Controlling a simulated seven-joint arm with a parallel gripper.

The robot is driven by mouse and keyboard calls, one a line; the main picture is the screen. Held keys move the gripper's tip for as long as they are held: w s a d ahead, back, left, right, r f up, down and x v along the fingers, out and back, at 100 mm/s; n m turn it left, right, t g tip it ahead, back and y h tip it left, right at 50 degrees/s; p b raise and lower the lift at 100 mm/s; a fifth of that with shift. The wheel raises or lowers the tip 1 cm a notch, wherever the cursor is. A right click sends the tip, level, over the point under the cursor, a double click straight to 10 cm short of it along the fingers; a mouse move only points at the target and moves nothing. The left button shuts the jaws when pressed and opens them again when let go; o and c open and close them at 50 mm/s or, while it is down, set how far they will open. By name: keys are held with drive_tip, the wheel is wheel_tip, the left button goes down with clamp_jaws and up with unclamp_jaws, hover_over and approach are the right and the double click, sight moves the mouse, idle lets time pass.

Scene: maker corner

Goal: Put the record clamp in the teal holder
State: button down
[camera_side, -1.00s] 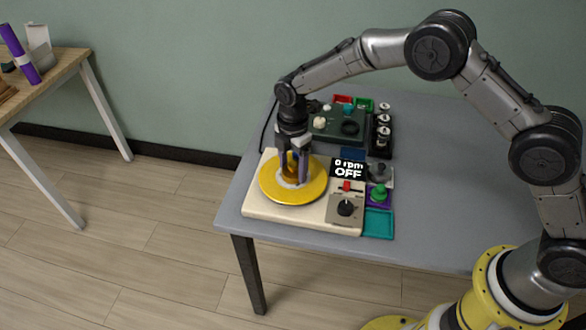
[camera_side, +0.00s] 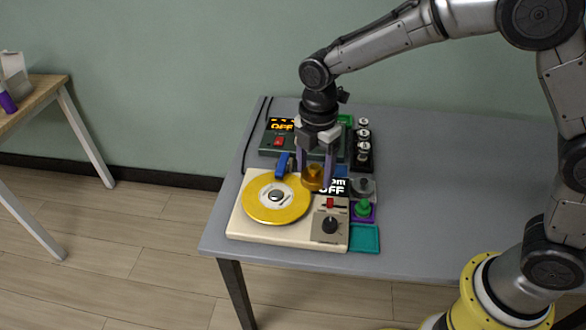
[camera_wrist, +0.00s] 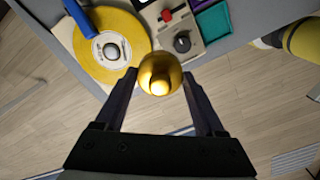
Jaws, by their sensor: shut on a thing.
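The record clamp, a round gold piece (camera_side: 313,176), is between the fingers of my gripper (camera_side: 317,178). My gripper is shut on it and holds it up over the right part of the turntable. It also shows in the wrist view as a gold knob (camera_wrist: 160,75) between the two dark fingertips. The teal holder (camera_side: 364,239) is a shallow square tray at the table's front, right of the turntable. It looks empty. It also shows at the top of the wrist view (camera_wrist: 212,20).
The cream turntable (camera_side: 238,222) carries a yellow record (camera_side: 265,212) with a bare silver spindle and a blue tonearm (camera_side: 282,166). A purple holder with a green knob (camera_side: 363,208) stands just behind the teal holder. A green device (camera_side: 268,150) is at the back. The table's right side is clear.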

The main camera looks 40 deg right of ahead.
drive_tip(key=s, duration=0.1)
drive_tip(key=s+d, duration=0.1)
drive_tip(key=shift+s+r+m, duration=0.3)
drive_tip(key=shift+s+m, duration=0.05)
drive_tip(key=shift+m, duration=0.05)
drive_tip(key=s+d+f+m, duration=0.2)
drive_tip(key=s+d+f, duration=0.1)
drive_tip(key=f, duration=0.3)
drive_tip(key=m, duration=0.2)
approach(362, 238)
drive_tip(key=shift+f, duration=2.7)
drive_tip(key=shift+f, duration=0.45)
unclamp_jaws()
wheel_tip(362, 238, up, 7)
